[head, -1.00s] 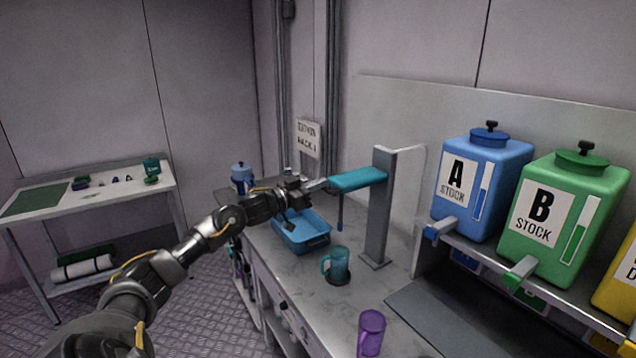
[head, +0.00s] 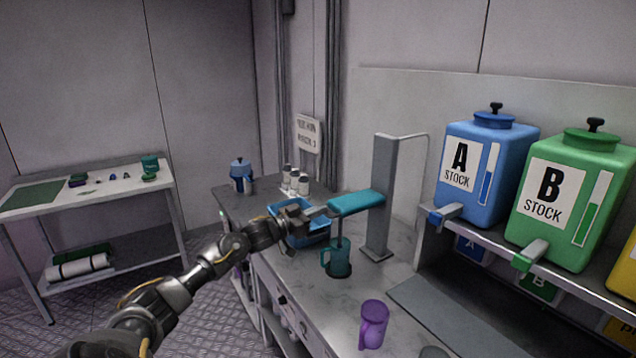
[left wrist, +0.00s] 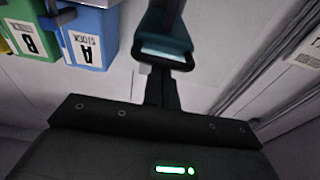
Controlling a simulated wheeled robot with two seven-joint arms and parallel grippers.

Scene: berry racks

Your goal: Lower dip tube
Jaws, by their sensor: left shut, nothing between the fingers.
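The dip tube hangs from a teal arm (head: 357,202) that juts left from a grey post (head: 383,195). The thin tube (head: 340,232) points down, its lower end in or behind the teal mug (head: 336,262); the mug hides which. My left gripper (head: 322,211) is shut and empty at the teal arm's left end. In the left wrist view, its dark fingers (left wrist: 160,92) meet the loop-shaped end of the teal arm (left wrist: 165,50); I cannot tell whether they press on it or sit inside the loop. My right gripper is in neither view.
A blue tray (head: 308,238) lies behind the mug, partly hidden by my gripper. A purple mug (head: 373,325) stands nearer on the counter. Blue tank A (head: 486,170) and green tank B (head: 565,200) stand on a shelf at right. White-grey bottles (head: 297,182) stand behind.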

